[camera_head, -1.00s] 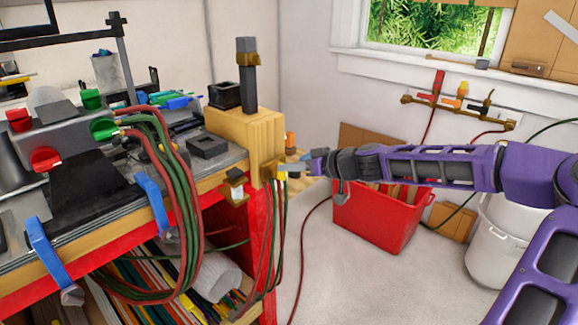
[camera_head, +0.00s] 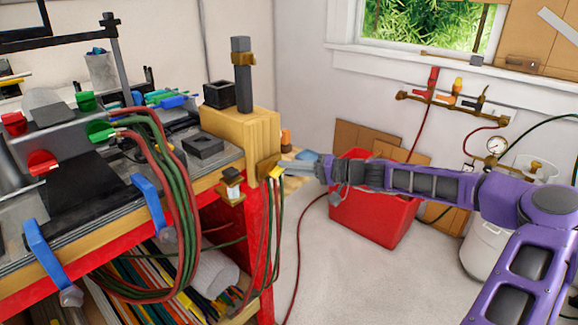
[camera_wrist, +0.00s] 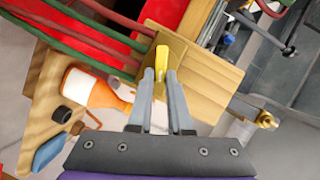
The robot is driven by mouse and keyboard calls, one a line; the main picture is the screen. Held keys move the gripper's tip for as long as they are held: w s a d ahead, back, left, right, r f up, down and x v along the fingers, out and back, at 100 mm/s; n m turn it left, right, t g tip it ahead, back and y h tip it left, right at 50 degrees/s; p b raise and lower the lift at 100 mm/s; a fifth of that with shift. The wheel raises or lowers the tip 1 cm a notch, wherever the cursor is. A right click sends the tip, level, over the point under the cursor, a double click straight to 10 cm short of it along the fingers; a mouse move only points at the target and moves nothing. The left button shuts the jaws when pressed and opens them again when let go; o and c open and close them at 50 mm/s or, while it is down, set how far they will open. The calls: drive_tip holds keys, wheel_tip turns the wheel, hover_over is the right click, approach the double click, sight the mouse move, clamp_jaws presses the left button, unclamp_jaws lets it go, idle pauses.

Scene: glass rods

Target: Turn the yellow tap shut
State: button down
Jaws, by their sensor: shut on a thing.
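The yellow tap (camera_head: 275,172) is a small lever on a brass block (camera_head: 264,165) at the right end of the workbench. In the head view my gripper (camera_head: 288,167) reaches in from the right at the tap. The fingers hide part of the handle's near end, and the tap's inner position cannot be told.
Red and green hoses (camera_head: 272,225) hang below the tap. A red bin (camera_head: 375,210) is on the floor under my arm. A wall manifold (camera_head: 450,100) has more coloured taps.

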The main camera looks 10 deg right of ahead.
drive_tip(key=shift+d+f+m+t+y, duration=0.15)
drive_tip(key=shift+f+m+y, duration=0.15)
drive_tip(key=shift+m, duration=0.6)
drive_tip(key=shift+a+f+m+t+y, duration=0.15)
drive_tip(key=shift+m+y, duration=0.25)
drive_tip(key=shift+m, duration=0.5)
drive_tip(key=c, duration=0.8)
unclamp_jaws()
drive_tip(key=shift+d, duration=0.1)
drive_tip(key=shift+c, duration=0.2)
drive_tip(key=p+v, duration=0.1)
drive_tip(key=v, duration=1.6)
drive_tip(key=shift+d, duration=0.2)
